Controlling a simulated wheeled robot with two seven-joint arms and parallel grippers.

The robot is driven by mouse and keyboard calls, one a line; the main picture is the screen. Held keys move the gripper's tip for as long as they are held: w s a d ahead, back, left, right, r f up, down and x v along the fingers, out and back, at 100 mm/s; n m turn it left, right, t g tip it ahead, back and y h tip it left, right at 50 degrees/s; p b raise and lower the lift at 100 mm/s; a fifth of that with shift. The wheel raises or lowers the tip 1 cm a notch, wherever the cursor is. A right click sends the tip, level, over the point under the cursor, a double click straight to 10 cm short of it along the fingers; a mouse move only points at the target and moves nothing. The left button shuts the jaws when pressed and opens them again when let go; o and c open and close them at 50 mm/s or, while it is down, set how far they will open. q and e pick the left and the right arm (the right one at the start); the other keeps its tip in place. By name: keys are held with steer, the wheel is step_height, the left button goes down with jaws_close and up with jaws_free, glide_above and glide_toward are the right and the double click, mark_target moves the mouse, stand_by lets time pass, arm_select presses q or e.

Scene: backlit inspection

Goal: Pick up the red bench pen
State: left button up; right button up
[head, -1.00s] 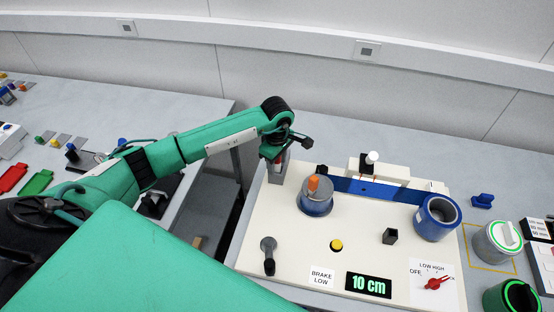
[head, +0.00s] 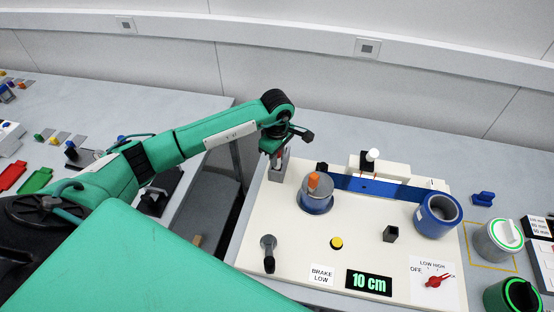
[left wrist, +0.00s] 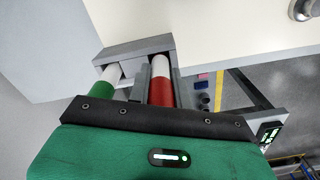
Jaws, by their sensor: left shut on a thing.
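The red bench pen (left wrist: 160,91), red with a white end, lies between the two grey fingers of my left gripper (left wrist: 159,84) in the left wrist view. The fingers are shut on it. Its white end is at a grey holder (left wrist: 133,50); I cannot tell whether it is still seated there. A green and white pen (left wrist: 103,84) is beside it, outside the fingers. In the head view my left gripper (head: 276,158) is over the grey holder (head: 278,172) at the panel's back left corner, and the red pen is not clearly visible. My right gripper is not in view.
A cream panel (head: 300,248) carries a grey lever (head: 268,252), a blue-based cylinder with an orange top (head: 316,195), a yellow button (head: 337,243) and a display (head: 369,283). A blue ring (head: 437,218) stands at its right. A gap separates it from the left table.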

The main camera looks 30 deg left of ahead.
arm_select(q)
step_height(320, 180, up, 19)
steer(key=b, duration=0.5)
steer(key=shift+f+b, duration=0.2)
steer(key=shift+b, duration=0.1)
steer(key=shift+o, duration=1.2)
steer(key=shift+c, duration=1.2)
